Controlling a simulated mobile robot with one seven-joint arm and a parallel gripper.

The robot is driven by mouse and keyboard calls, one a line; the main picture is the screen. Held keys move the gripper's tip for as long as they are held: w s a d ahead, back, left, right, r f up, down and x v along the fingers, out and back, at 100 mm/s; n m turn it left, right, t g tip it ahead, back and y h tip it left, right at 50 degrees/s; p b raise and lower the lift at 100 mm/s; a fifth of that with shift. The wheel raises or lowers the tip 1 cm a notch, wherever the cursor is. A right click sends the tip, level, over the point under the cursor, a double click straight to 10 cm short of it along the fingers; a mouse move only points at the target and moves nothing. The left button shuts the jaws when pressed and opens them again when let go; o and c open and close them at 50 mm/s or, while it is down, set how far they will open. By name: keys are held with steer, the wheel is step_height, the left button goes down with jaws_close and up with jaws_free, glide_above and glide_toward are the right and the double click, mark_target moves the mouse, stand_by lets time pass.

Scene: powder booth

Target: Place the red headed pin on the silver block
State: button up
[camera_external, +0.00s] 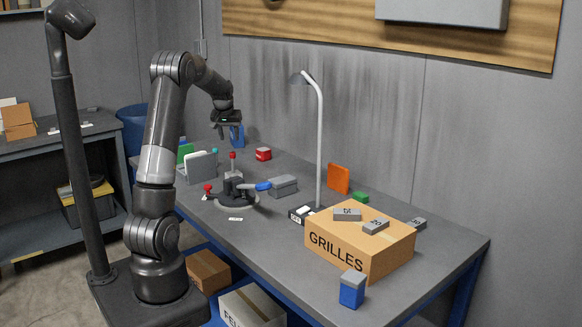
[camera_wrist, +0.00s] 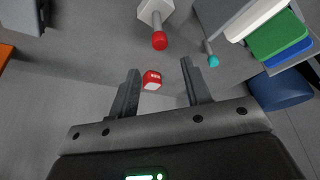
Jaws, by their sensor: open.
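The red headed pin (camera_external: 233,156) stands upright on the table, its foot at a small light-grey block (camera_external: 234,175). In the wrist view, the pin's red head (camera_wrist: 160,41) is ahead of my fingers, with the pale block (camera_wrist: 155,10) beyond it. I cannot tell whether the pin is set in or on that block. A larger grey block (camera_external: 282,185) lies to the right; which block is the silver one is unclear. My gripper (camera_external: 228,126) is open and empty, above the table's far-left part. It also shows in the wrist view (camera_wrist: 160,72), apart from the pin.
A red-and-white block (camera_wrist: 152,80) lies below my fingers. A teal-headed pin (camera_wrist: 213,61) and upright panels (camera_wrist: 280,36) stand nearby. A clamp with a blue handle (camera_external: 263,186), a lamp post (camera_external: 319,150) and a GRILLES box (camera_external: 345,250) occupy the table. The front-left tabletop is mostly clear.

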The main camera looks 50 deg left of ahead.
steer(key=s+d+r+m+t+h, duration=0.1)
steer(key=s+d+r+m, duration=0.2)
steer(key=d, duration=0.8)
steer(key=s+d+r+m, duration=0.1)
steer(key=s+d+r, duration=0.3)
steer(key=d, duration=0.7)
steer(key=s+d+f+m+t+h, duration=0.1)
steer(key=s+d+m, duration=0.4)
steer(key=s+d, duration=1.2)
steer(key=shift+s+d+f+h, duration=0.25)
steer(key=shift+s+d+h, duration=0.1)
steer(key=shift+d+h, duration=0.25)
